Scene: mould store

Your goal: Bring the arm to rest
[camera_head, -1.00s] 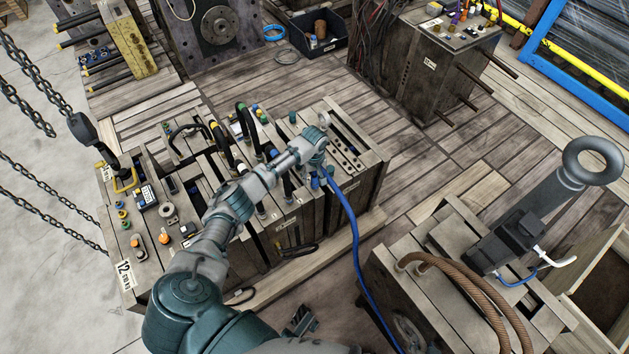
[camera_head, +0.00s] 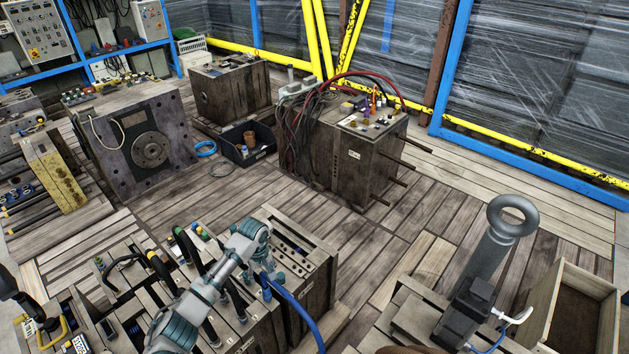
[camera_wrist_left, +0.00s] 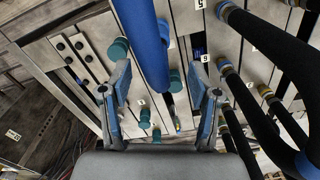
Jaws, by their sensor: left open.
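My left arm (camera_head: 200,300), grey and teal, comes in from the bottom left in the head view. It reaches over a wooden-looking mould block with slots and fittings (camera_head: 318,262). My left gripper (camera_head: 266,280) hangs low by the block's top, small and partly hidden by the wrist. In the left wrist view the gripper (camera_wrist_left: 160,76) is open, its two fingers well apart. A thick blue hose (camera_wrist_left: 146,40) shows between the fingers in the picture; I cannot tell whether it touches them. My right gripper is not in view.
Black hoses (camera_head: 190,250) arch over the block left of my gripper. A dark post with a ring (camera_head: 497,245) stands at the right beside an open wooden box (camera_head: 612,315). Another mould with cables (camera_head: 345,150) stands behind. Plank floor (camera_head: 400,235) between them is clear.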

